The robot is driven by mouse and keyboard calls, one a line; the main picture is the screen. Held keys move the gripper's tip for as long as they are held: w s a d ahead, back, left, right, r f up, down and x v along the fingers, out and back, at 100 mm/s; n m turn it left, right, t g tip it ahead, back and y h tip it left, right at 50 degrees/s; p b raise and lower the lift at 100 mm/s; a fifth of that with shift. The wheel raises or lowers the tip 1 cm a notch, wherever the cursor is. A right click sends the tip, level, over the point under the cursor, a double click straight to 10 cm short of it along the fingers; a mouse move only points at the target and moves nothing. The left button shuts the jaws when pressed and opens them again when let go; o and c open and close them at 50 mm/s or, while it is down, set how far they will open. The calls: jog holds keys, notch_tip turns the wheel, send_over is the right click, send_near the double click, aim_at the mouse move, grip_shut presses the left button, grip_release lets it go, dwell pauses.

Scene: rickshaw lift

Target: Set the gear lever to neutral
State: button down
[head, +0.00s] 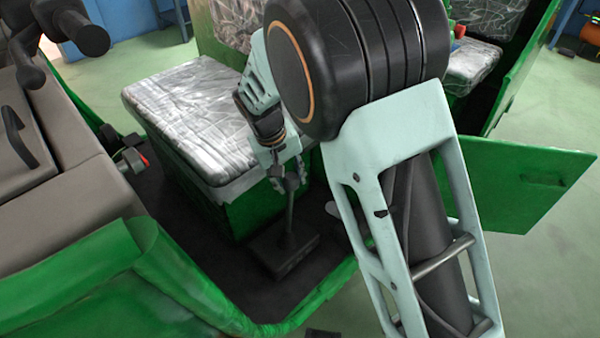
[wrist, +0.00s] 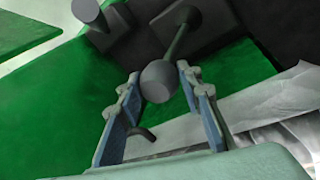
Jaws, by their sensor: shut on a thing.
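The gear lever (head: 290,216) is a thin dark stick with a grey knob, rising from a flat dark base (head: 284,254) on the vehicle floor in front of the seat. It looks about upright in the head view. Its round knob (wrist: 160,82) shows in the wrist view, with the shaft running up and right to the base (wrist: 207,22). My gripper (head: 286,178) reaches down from above, its two blue-padded fingers (wrist: 158,90) on either side of the knob and shut on it. My arm hides part of the floor in the head view.
A seat with a shiny silver cover (head: 190,110) stands close behind the lever. Green body panels (head: 110,285) edge the floor at the front left, and an open green door (head: 530,190) stands at the right. Handlebar parts (head: 85,38) are at the upper left.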

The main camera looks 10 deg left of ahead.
jog(key=shift+s+a+t, duration=0.2)
jog(key=shift+s+a, duration=0.1)
jog(key=shift+s, duration=0.3)
jog(key=shift+s+a+t, duration=0.2)
jog(key=shift+s+a, duration=0.1)
jog(key=shift+s, duration=0.3)
jog(key=c, duration=1.4)
grip_release()
jog(key=shift+o, duration=0.2)
jog(key=v, duration=1.2)
jog(key=shift+a, duration=0.25)
